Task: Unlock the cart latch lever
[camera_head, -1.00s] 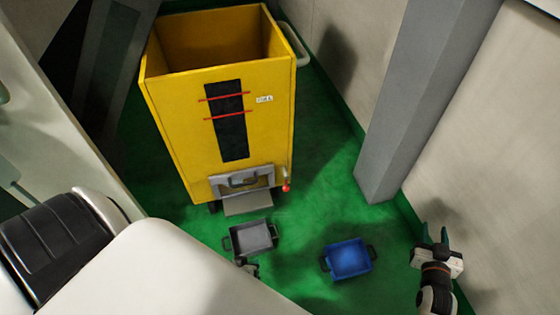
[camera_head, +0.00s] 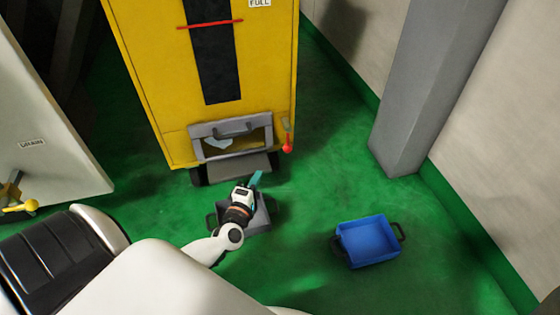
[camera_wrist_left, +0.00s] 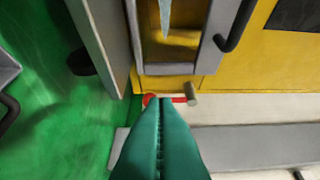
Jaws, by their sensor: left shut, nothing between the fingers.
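The yellow cart (camera_head: 270,75) stands at the upper middle of the head view. Its small latch lever (camera_head: 287,147), with a red ball end, is at the cart's lower right corner. In the left wrist view the red lever (camera_wrist_left: 179,99) lies beside a grey peg (camera_wrist_left: 192,92), just past my fingertips and partly hidden by them. My left gripper (camera_head: 256,179) has teal fingers, shut and empty, below the cart's front flap and left of the lever in the head view; it also shows in the left wrist view (camera_wrist_left: 160,102). I cannot tell whether it touches the lever. My right gripper is out of view.
A grey flap frame (camera_head: 231,127) with a handle sits low on the cart. A grey bin (camera_head: 258,217) lies under my left arm. A blue bin (camera_head: 366,240) stands on the green floor to the right. A grey pillar (camera_head: 425,100) rises at right.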

